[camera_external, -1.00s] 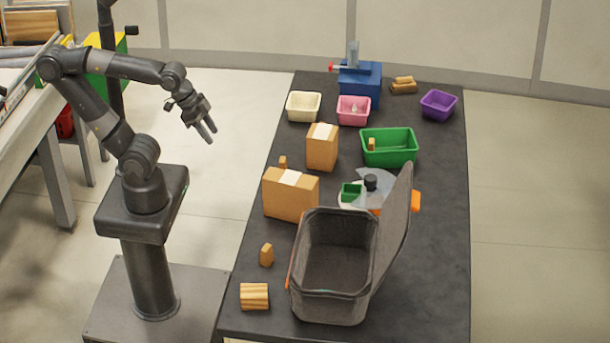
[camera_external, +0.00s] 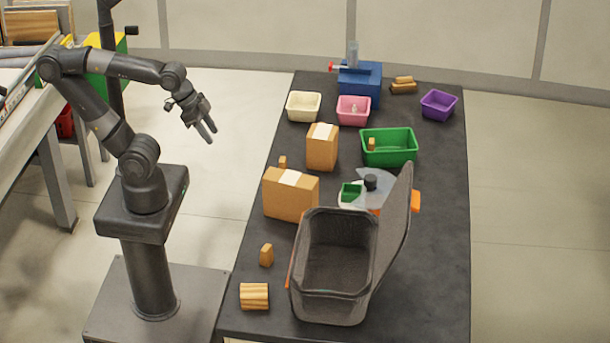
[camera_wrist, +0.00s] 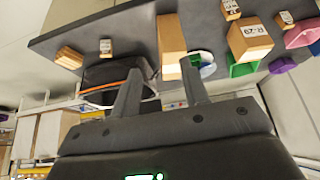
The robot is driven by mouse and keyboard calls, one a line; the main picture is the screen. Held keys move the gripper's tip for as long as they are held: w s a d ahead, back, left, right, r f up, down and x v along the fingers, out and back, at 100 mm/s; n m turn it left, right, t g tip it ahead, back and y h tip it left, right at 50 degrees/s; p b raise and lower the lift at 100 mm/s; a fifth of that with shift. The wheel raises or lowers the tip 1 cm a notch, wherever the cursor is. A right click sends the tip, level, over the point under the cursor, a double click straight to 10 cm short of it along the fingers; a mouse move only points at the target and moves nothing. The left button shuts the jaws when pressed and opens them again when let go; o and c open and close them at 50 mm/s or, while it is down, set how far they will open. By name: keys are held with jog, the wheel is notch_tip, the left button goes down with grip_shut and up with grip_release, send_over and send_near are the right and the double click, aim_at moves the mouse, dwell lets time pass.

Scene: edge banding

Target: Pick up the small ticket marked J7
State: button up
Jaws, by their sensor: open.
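I cannot read a J7 mark on anything in these frames. Small tan blocks stand on the dark table: one (camera_external: 266,255) near the front left, one (camera_external: 283,162) beside the cardboard boxes, and one (camera_external: 371,145) inside the green bin. In the wrist view, small labelled blocks show at the upper left (camera_wrist: 106,46), the top (camera_wrist: 231,8) and the upper right (camera_wrist: 286,17); their print is too small to read. My gripper (camera_external: 209,135) is open and empty, in the air left of the table. Its spread fingers (camera_wrist: 160,76) show in the wrist view.
A large grey open case (camera_external: 335,270) stands at the table's front. Two cardboard boxes (camera_external: 291,196) (camera_external: 322,150) stand along the left side. The green bin (camera_external: 402,161) and cream, pink and purple bins sit farther back. The table's right side (camera_external: 440,240) is clear.

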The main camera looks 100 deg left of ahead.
jog(key=shift+o, duration=0.5)
jog(key=shift+o, duration=1.4)
jog(key=g, duration=0.5)
send_near(282, 159)
jog(key=shift+w+d+f, duration=0.15)
jog(key=shift+d+f, duration=0.3)
jog(key=shift+d, duration=0.15)
jog(key=shift+w+a+f+g, duration=0.1)
jog(key=shift+a+f+g, duration=0.2)
jog(key=shift+f, duration=0.35)
notch_tip(282, 159, down, 5)
jog(key=shift+f, duration=0.1)
jog(key=shift+w+a+f, duration=0.1)
jog(key=shift+f, duration=1.1)
jog(key=shift+a+f, duration=0.1)
jog(key=shift+f, duration=1.1)
